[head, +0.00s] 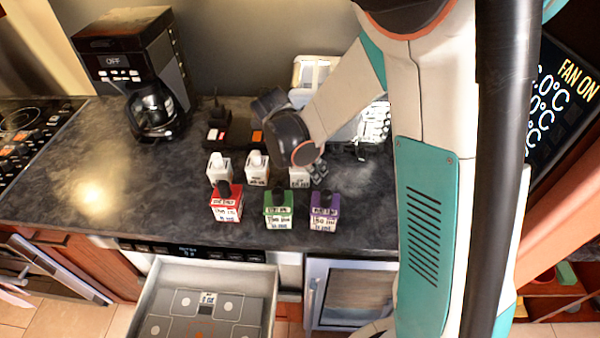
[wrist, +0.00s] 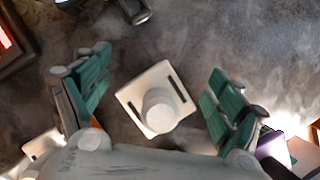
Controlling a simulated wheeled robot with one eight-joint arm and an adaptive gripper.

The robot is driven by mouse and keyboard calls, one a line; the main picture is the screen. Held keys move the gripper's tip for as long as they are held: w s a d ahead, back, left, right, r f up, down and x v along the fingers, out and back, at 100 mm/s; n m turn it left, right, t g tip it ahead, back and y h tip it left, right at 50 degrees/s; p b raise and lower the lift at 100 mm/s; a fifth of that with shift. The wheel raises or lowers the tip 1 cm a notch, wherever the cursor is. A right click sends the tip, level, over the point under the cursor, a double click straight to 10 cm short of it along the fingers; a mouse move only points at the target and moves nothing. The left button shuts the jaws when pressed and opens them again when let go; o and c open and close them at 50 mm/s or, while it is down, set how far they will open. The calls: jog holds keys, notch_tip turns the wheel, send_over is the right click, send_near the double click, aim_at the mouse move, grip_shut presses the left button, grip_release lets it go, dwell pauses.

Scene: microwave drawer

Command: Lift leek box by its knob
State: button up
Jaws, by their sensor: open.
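A white box with a round white knob (wrist: 160,110) lies between the spread fingers of my gripper (wrist: 160,95) in the wrist view. The fingers stand apart on its left and right, and none visibly touches it. In the head view my gripper (head: 317,172) is over the rightmost white box (head: 299,178), partly hiding it. Two other white knobbed boxes, at left (head: 219,170) and middle (head: 257,170), stand beside it. In front are a red box (head: 226,206), a green box (head: 278,212) and a purple box (head: 323,213), with dark knobs. I cannot read which label says leek.
A coffee maker (head: 135,70) stands at the back left of the dark counter (head: 100,185). Small dark devices with red and orange displays (head: 218,134) are behind the boxes. An open drawer (head: 205,300) juts out below the counter's front edge. The left counter is clear.

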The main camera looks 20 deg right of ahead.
jog(key=shift+c, duration=0.3)
jog(key=c, duration=1.1)
